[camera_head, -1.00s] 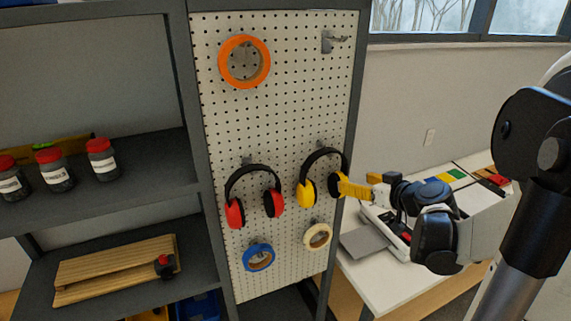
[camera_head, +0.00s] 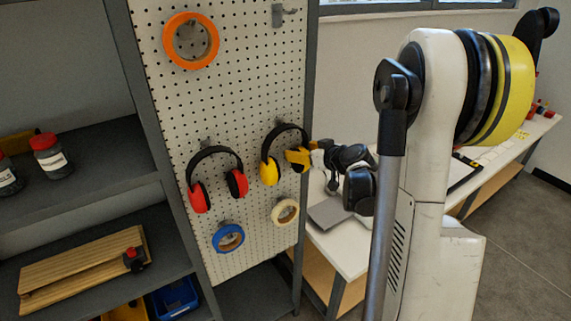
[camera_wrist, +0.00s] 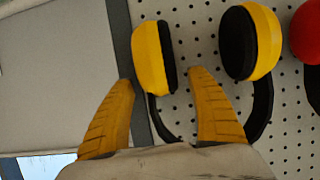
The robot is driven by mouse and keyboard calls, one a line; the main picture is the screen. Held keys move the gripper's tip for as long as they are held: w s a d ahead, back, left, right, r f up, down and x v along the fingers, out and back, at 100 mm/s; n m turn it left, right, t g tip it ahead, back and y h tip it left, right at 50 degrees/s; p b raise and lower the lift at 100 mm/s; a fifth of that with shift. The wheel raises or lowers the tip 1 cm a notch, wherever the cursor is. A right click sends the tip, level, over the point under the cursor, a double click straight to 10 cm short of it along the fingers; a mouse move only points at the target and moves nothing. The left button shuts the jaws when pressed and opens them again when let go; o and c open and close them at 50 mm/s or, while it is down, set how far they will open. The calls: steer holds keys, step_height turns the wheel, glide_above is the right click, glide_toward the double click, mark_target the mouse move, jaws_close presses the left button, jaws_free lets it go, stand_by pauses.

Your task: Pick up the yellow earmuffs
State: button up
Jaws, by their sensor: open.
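The yellow earmuffs (camera_head: 269,172) hang by their black headband on a hook of the white pegboard. In the wrist view the two yellow cups show, the left-hand cup (camera_wrist: 153,56) and the right-hand one, with the black headband below them. My gripper (camera_head: 298,158) is at the right side of the earmuffs in the head view. In the wrist view my gripper (camera_wrist: 158,80) has its yellow fingers spread apart. The left-hand cup lies ahead of the gap between the fingertips. Contact with it cannot be told.
Red earmuffs (camera_head: 236,183) hang just left on the pegboard (camera_head: 240,90). An orange tape roll (camera_head: 170,42), a blue one (camera_head: 228,248) and a cream one (camera_head: 285,222) hang there too. Dark shelves (camera_head: 100,165) stand left, and a white table (camera_head: 345,258) stands right.

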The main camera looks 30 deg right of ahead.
steer(key=c, duration=1.5)
steer(key=shift+o, duration=0.2)
steer(key=shift+r, duration=0.1)
